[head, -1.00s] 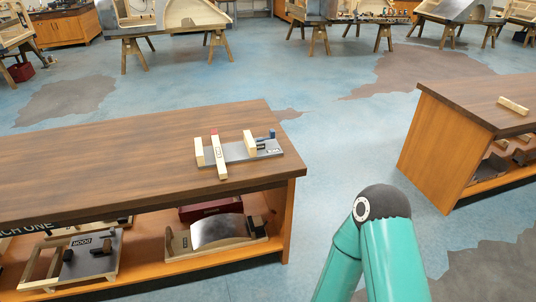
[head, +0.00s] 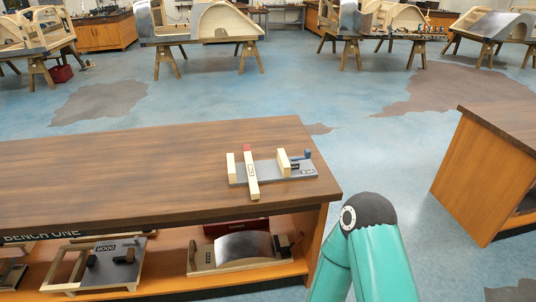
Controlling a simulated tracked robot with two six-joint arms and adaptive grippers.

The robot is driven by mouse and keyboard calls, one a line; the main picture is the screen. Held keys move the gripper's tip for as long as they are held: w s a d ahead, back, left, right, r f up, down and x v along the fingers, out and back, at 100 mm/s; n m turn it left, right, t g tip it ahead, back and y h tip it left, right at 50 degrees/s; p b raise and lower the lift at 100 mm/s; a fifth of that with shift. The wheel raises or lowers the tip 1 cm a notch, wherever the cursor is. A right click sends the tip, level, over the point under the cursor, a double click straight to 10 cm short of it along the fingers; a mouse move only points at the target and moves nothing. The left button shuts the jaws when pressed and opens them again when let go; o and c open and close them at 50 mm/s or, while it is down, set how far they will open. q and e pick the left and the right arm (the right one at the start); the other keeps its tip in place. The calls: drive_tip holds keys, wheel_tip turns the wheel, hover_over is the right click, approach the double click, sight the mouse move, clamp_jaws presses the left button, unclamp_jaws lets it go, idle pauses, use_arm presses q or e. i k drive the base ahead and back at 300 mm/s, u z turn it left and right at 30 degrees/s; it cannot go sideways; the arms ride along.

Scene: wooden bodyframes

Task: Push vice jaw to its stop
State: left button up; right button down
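The vice (head: 270,173) lies on the right part of the wooden bench top, on a grey base plate. An upright wooden jaw (head: 232,167) stands at its left end. A second wooden jaw (head: 284,163) stands towards the right, beside a blue handle (head: 307,155). A long wooden bar with a red end (head: 250,173) lies across the plate between the jaws, nearer the left jaw, with a gap to the right jaw. My teal arm shows at lower right, apart from the vice. Neither gripper is in view.
The bench top (head: 110,165) left of the vice is clear. Its shelf holds a wooden frame with a grey plate (head: 105,262) and a curved metal panel (head: 243,248). A second bench (head: 490,170) stands at right across open floor.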

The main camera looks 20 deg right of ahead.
sight(286, 165)
drive_tip(key=u, duration=0.1)
drive_tip(key=i, duration=1.2)
drive_tip(key=z, duration=0.3)
